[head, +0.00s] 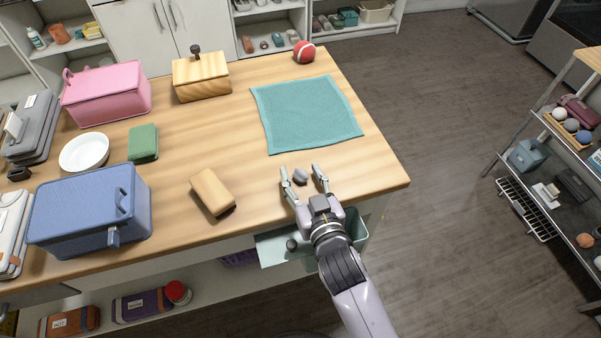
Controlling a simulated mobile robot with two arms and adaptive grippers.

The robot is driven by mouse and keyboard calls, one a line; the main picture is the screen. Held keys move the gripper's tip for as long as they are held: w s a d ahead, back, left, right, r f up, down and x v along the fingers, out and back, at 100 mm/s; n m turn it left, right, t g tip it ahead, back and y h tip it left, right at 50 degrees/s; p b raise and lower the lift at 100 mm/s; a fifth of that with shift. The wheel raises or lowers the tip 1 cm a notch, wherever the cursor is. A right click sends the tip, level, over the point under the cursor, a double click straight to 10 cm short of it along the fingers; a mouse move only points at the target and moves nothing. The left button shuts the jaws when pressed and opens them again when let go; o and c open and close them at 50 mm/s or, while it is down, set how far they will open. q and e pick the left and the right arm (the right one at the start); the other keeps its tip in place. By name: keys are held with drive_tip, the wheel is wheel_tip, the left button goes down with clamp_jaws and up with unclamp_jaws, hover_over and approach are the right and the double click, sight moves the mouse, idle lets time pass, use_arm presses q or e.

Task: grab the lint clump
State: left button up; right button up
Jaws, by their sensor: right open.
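A small grey clump, which looks like the lint clump (300,176), lies on the wooden table (240,130) near its front right part. My right gripper (304,175) is open, with one finger on each side of the clump. Its fingertips reach about level with the clump. I cannot tell whether either finger touches it. My left gripper is not in view.
A teal cloth (305,114) lies behind the clump, with a red ball (304,51) beyond it. A wooden block (212,192) lies to the left. A blue box (90,211), white bowl (84,152), green block (143,143) and pink box (106,93) stand farther left.

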drive_tip(key=shift+c, duration=0.4)
drive_tip(key=c, duration=0.8)
drive_tip(key=shift+o, duration=0.2)
drive_tip(key=shift+r, duration=0.1)
